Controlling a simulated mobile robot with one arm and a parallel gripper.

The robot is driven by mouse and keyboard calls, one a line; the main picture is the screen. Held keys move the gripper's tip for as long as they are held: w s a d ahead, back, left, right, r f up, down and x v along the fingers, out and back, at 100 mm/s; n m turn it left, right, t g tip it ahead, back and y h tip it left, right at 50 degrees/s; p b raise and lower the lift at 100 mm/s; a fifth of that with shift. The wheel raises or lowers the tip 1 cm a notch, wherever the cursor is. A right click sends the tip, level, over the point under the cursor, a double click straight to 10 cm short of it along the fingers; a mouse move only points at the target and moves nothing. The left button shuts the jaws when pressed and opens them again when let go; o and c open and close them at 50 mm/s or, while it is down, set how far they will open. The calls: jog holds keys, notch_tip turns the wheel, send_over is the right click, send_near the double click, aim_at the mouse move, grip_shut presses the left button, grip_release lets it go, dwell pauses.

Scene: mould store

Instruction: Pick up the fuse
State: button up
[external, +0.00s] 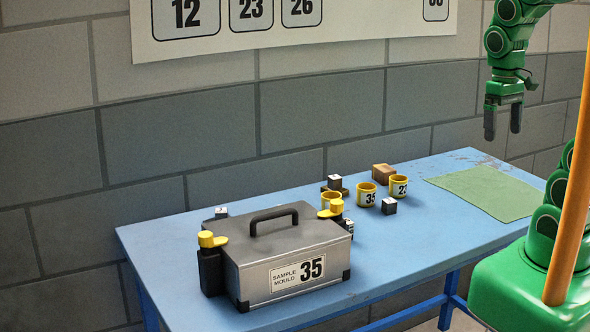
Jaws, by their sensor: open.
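I cannot make out a fuse for certain in the external view. Several small dark cubes, one of them a dark cube (389,206) at the front of the group, lie among yellow cups on the blue table (420,263). A grey case (290,262) marked "SAMPLE MOULD 35" stands at the left, with a black handle and yellow-topped dark clamps; it hides the table behind it. My gripper (503,128) is open and empty, its fingers pointing down. It is in the air at the upper right, well above the table, apart from everything on it.
A yellow cup marked 35 (366,195) and a yellow cup marked 23 (398,187) stand near the table's middle, with a brown block (382,172) behind. A green mat (487,192) lies flat and bare at the right. The table's front right is clear. A block wall (190,120) rises behind.

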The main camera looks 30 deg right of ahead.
jog(key=shift+m+g, duration=0.3)
jog(key=shift+g, duration=0.2)
jog(key=s, duration=0.1)
jog(key=s+f, duration=0.1)
jog(key=s, duration=0.1)
jog(key=s+f, duration=0.1)
jog(key=shift+s+d, duration=0.35)
jog(key=shift+d, duration=0.05)
jog(key=c, duration=0.6)
jog(key=shift+a, duration=0.1)
